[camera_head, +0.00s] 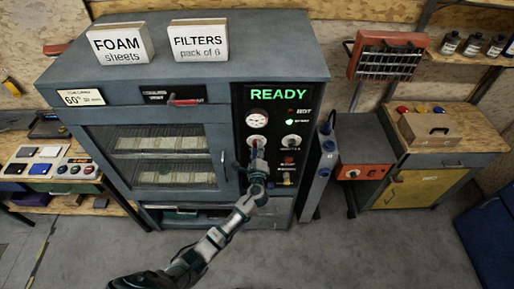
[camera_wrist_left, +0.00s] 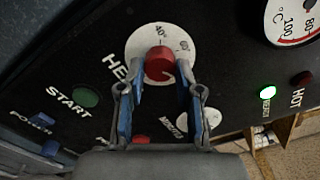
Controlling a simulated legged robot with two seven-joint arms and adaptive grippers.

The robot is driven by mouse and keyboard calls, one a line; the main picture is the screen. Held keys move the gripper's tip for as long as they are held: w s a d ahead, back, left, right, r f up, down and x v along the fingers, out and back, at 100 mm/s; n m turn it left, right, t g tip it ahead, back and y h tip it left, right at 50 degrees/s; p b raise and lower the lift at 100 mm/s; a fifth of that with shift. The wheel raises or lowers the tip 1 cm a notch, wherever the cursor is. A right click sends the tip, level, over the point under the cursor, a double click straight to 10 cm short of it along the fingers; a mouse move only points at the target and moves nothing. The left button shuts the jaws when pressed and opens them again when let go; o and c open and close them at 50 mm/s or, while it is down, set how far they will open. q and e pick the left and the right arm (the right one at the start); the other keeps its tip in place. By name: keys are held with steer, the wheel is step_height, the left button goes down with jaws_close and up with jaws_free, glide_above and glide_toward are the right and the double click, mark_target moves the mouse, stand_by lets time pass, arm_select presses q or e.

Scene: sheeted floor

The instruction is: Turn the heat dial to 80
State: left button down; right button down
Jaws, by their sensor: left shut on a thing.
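The heat dial is a red knob (camera_wrist_left: 159,62) on a round white scale plate (camera_wrist_left: 147,38) in the left wrist view. The numbers 40 and 60 show at the plate's upper edge; the rest of the scale is hidden by my fingers and the knob. I cannot make out a pointer mark. My left gripper (camera_wrist_left: 159,76) is shut on the knob, one blue-padded finger on each side. My right gripper is not in view.
A round gauge (camera_head: 256,121) sits above the dial, and the minutes dial (camera_head: 291,141) is to its right. The sign (camera_head: 278,94) reads READY. A green start button (camera_wrist_left: 85,97) is near the dial. The oven's glass door (camera_head: 155,155) is left of the panel.

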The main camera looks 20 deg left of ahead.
arm_select(q)
steer(key=shift+f+m, duration=0.15)
steer(key=shift+m, duration=0.25)
steer(key=c, duration=1)
jaws_free()
steer(key=shift+o, duration=1.2)
steer(key=shift+w, duration=0.2)
steer(key=v, duration=1.2)
